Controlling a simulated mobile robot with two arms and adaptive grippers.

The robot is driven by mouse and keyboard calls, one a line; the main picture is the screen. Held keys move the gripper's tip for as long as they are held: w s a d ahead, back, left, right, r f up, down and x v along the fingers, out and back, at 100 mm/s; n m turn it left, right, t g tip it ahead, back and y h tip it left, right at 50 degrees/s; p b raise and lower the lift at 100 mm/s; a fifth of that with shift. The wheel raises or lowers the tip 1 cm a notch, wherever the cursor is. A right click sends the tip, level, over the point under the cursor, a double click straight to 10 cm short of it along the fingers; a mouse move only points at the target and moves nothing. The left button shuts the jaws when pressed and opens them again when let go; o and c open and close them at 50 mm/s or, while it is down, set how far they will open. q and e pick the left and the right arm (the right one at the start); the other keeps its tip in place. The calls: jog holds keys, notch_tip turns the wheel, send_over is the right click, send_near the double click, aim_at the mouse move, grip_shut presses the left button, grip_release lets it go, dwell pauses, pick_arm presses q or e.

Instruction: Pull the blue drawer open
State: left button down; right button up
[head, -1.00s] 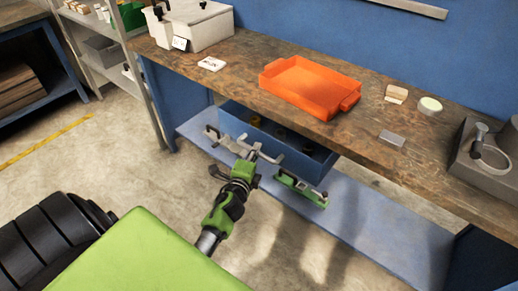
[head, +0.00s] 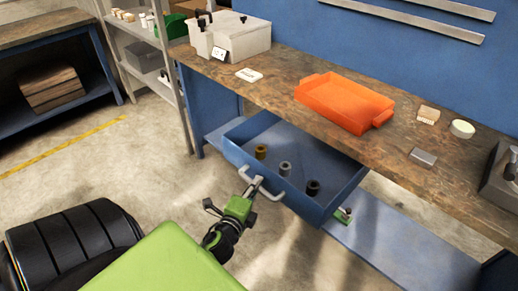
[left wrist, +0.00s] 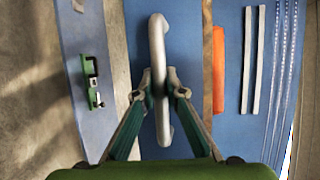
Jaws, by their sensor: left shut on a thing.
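The blue drawer (head: 336,209) under the workbench stands pulled out, and I see into it from above. Several small cylinders stand inside: a brown one (head: 261,152), a grey one (head: 285,168) and a dark one (head: 313,187). Its pale bar handle (head: 266,184) is on the front face. My left gripper (head: 254,187) is shut on the handle near its middle; the left wrist view shows both fingers on either side of the bar (left wrist: 158,60). My right gripper is not in view.
An orange tray (head: 345,100), a white-grey box (head: 231,36) and small items lie on the wooden bench top (head: 270,90). A green tool (left wrist: 93,80) lies on the lower blue shelf (head: 400,250), partly hidden by the drawer. Floor in front is clear.

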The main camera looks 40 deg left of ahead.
pick_arm(q)
jog(key=c, duration=2)
grip_release()
jog(key=shift+c, duration=0.2)
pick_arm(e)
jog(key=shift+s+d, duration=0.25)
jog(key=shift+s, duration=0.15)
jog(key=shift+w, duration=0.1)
pick_arm(q)
jog(key=shift+s, duration=0.1)
jog(key=v, duration=0.7)
jog(key=shift+s, duration=0.25)
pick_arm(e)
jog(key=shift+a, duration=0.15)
